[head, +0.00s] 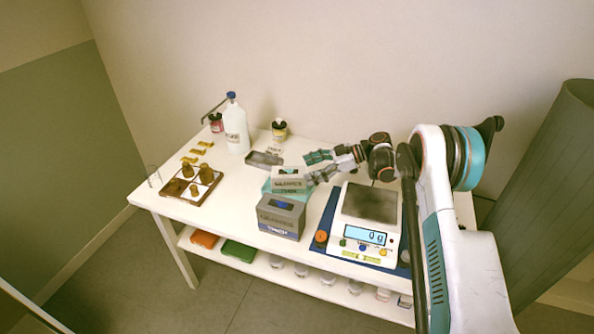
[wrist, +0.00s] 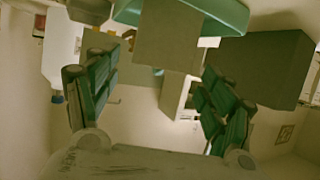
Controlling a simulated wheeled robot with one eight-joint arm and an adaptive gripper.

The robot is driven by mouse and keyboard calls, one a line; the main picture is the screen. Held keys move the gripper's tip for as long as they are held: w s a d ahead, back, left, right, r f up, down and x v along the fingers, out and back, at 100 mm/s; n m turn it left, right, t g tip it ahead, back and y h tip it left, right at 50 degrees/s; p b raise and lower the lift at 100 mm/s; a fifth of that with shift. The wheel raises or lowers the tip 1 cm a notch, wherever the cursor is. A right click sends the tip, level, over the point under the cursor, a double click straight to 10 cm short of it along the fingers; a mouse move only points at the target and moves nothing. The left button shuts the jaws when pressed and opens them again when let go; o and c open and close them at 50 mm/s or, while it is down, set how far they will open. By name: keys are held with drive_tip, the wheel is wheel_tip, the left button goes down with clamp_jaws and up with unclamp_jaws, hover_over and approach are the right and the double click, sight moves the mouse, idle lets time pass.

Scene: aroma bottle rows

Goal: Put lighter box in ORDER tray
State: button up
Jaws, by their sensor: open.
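A light grey box (head: 289,173) with a dark label stands on a teal base (head: 268,188) in the middle of the table. A darker grey box (head: 281,216) with a blue patch on top stands in front of it. My gripper (head: 322,163) is open and empty, just right of and behind the light box. In the wrist view the light box (wrist: 168,38) shows beyond my spread fingers (wrist: 155,80), and the dark box (wrist: 265,65) is at right. A shallow grey tray (head: 264,159) lies behind the boxes. I cannot read the word ORDER on any tray.
A scale (head: 366,220) reading 0 g stands at right with an empty pan. A white bottle (head: 236,130), a small jar (head: 279,130) and a red-labelled jar (head: 216,122) stand at the back. The front left tabletop is clear.

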drive_tip(key=s+d+r+m+t+h, duration=0.1)
drive_tip(key=s+d+r+m+h, duration=0.15)
drive_tip(key=r, duration=0.45)
drive_tip(key=s+d+r+m+t+h, duration=0.1)
drive_tip(key=s+r+m, duration=0.15)
drive_tip(key=r, duration=0.45)
drive_tip(key=s+d+r+m+t+h, duration=0.1)
drive_tip(key=s+r+m+h, duration=0.15)
drive_tip(key=s+r, duration=0.3)
drive_tip(key=s+d+r+m+h, duration=0.1)
drive_tip(key=s+d+r+m, duration=0.1)
drive_tip(key=s+r+m, duration=0.3)
drive_tip(key=s+d+m+t+h, duration=0.1)
drive_tip(key=s+d+m+h, duration=0.1)
drive_tip(key=s, duration=0.7)
drive_tip(key=s+d+f+m+t+h, duration=0.1)
drive_tip(key=s+d, duration=0.3)
drive_tip(key=s, duration=0.6)
drive_tip(key=s+d+f+m+t+h, duration=0.1)
drive_tip(key=s+d+m+t+h, duration=0.1)
drive_tip(key=s, duration=0.7)
drive_tip(key=shift+s+d+m+h+p, duration=0.35)
drive_tip(key=shift+d+h, duration=0.1)
drive_tip(key=shift+h, duration=0.35)
